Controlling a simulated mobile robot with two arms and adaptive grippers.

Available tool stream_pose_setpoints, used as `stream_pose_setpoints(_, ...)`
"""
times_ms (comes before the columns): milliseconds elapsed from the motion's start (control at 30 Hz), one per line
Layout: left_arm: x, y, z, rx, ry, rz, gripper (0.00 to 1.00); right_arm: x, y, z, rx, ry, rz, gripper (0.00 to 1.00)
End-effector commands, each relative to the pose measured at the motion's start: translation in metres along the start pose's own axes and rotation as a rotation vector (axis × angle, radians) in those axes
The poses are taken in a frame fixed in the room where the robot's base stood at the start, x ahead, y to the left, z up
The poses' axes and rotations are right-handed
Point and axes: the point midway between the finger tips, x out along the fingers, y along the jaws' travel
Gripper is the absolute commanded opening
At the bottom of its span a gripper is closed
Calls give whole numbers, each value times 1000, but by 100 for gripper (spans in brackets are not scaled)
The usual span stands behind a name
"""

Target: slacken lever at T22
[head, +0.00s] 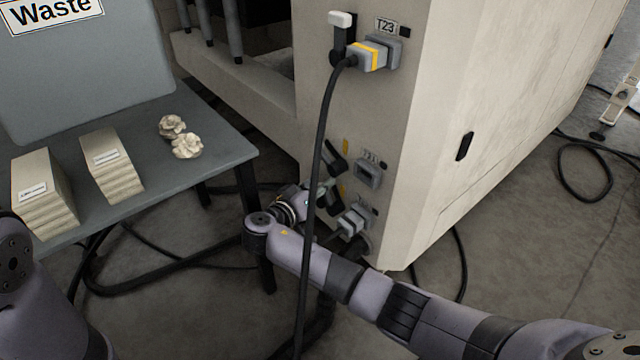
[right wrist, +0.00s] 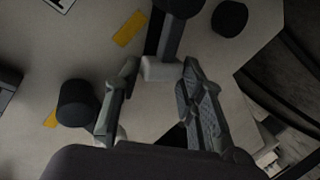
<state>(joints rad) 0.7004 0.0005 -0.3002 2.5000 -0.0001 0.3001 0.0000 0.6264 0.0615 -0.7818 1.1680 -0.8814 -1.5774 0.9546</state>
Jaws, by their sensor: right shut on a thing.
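My right gripper (head: 320,188) is low at the corner of the beige machine, partly hidden behind a hanging black cable in the head view. In the right wrist view its fingers (right wrist: 160,70) are closed on the pale tip of a black lever (right wrist: 172,38). In the head view black levers sit beside the middle socket (head: 368,173) and the lower grey plug (head: 352,222). The small labels there are too blurred to read surely, so I cannot tell which is T22. My left gripper is out of view; only part of the left arm shows.
The upper socket, labelled T23 (head: 385,26), holds a grey and yellow plug (head: 368,56) whose black cable (head: 318,165) hangs across my right arm. A grey table (head: 215,130) with paper stacks stands left. Cables lie on the floor.

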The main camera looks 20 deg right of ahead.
Motion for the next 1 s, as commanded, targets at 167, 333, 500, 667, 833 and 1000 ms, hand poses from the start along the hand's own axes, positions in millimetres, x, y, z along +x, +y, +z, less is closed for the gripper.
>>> stream_pose_setpoints(167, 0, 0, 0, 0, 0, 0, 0, 0, 0, 2, -5, -4, 2, 0)
stream_pose_setpoints(333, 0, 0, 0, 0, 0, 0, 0, 0, 0, 2, -4, -3, 2, 37)
stream_pose_setpoints(500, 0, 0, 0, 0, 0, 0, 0, 0, 0, 1, -3, -2, 1, 49)
stream_pose_setpoints(667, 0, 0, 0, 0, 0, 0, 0, 0, 0, 1, -1, -1, 1, 55)
stream_pose_setpoints(833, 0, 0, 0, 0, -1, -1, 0, 0, 0, 0, -1, 0, 1, 55)
stream_pose_setpoints(1000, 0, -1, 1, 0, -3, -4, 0, 0, 0, 0, 0, 0, 0, 55)
